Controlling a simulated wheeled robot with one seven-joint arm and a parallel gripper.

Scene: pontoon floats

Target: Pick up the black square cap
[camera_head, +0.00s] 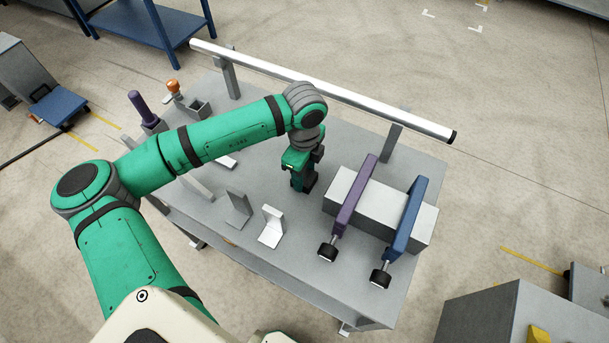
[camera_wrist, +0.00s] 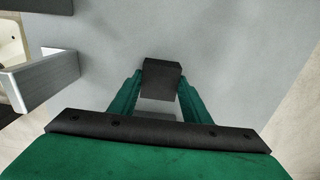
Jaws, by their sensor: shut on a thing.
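The black square cap (camera_wrist: 162,79) is a small dark block between the fingertips of my gripper (camera_wrist: 158,88) in the wrist view. Both green fingers press on its sides, so my gripper is shut on it. In the head view my gripper (camera_head: 303,182) points down over the middle of the grey table (camera_head: 270,165). There the cap is hard to tell apart from the dark fingers. I cannot tell whether the cap touches the table top.
A grey block (camera_head: 388,212) with a purple clamp (camera_head: 356,195) and a blue clamp (camera_head: 411,214) stands right of my gripper. Metal angle brackets (camera_head: 271,227) stand at the front left. A white tube (camera_head: 320,88) on posts runs along the back edge.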

